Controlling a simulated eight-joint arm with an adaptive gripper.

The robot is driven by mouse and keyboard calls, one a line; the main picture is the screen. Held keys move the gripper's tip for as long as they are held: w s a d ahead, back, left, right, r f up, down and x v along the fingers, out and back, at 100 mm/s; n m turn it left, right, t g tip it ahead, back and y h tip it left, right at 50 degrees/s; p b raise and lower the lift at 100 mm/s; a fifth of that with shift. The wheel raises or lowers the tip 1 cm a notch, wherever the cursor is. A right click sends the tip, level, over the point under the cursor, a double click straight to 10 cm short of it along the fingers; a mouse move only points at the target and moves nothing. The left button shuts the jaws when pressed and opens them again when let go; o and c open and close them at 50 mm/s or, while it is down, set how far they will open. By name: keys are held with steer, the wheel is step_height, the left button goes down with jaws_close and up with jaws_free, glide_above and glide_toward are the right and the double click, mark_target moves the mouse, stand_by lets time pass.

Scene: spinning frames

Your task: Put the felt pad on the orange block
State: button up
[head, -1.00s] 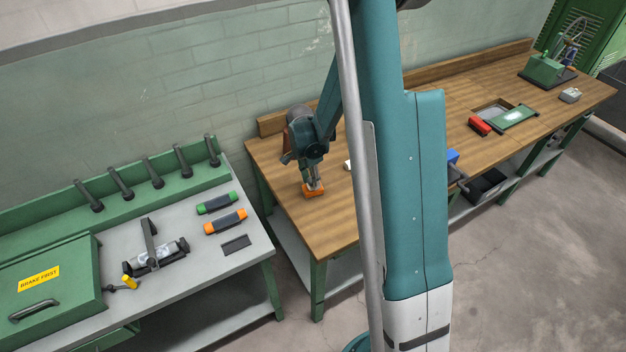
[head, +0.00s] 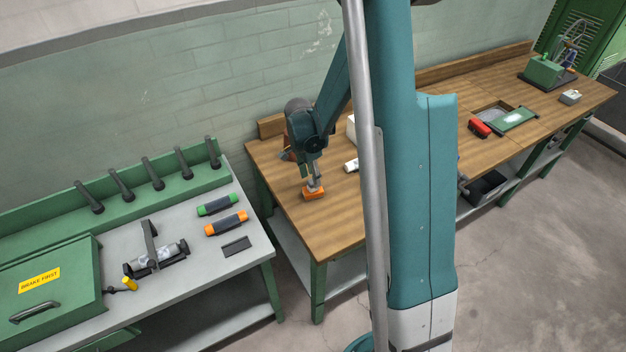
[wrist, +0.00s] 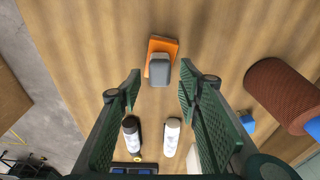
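The orange block (head: 314,194) lies on the left part of the wooden bench; it also shows in the wrist view (wrist: 166,45). A grey piece with rounded edges, apparently the felt pad (wrist: 159,71), sits on the block and covers part of its top. In the head view the grey piece is small and hard to make out. My gripper (wrist: 160,82) is open, with its two green fingers spread and nothing between them. In the head view my gripper (head: 311,172) is just above the block and pad.
A white cylinder (head: 350,166) lies right of my gripper. The wrist view shows a brown ribbed cylinder (wrist: 283,94) and a blue item (wrist: 247,122) at right. A red item (head: 479,128) is farther along the bench. My arm hides the bench middle.

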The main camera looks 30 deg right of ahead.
mark_target(309, 183)
step_height(309, 183, up, 9)
steer(key=a, duration=0.1)
steer(key=shift+a, duration=0.15)
stand_by(0.4)
stand_by(0.6)
steer(key=s+a+r+n+t, duration=0.2)
steer(key=s+a+r+n, duration=0.25)
steer(key=r, duration=0.25)
steer(key=s+a+r+n+t, duration=0.1)
steer(key=s+a+r+n, duration=0.4)
steer(key=r, duration=0.3)
steer(key=s+a+r+n+t+y, duration=0.1)
steer(key=s+a+n, duration=0.3)
steer(key=s, duration=0.4)
steer(key=s+a+r+n+t, duration=0.3)
steer(key=s+n, duration=0.1)
steer(key=s, duration=0.3)
steer(key=shift+s+a+r+y, duration=0.2)
steer(key=shift+s+a+y, duration=0.15)
steer(key=shift+a+y, duration=0.05)
steer(key=shift+f+n+b, duration=0.15)
steer(key=shift+n+b, duration=0.1)
steer(key=shift+b, duration=0.05)
step_height(309, 183, down, 12)
steer(key=b, duration=1.1)
steer(key=shift+r+b, duration=0.25)
steer(key=shift+b, duration=0.05)
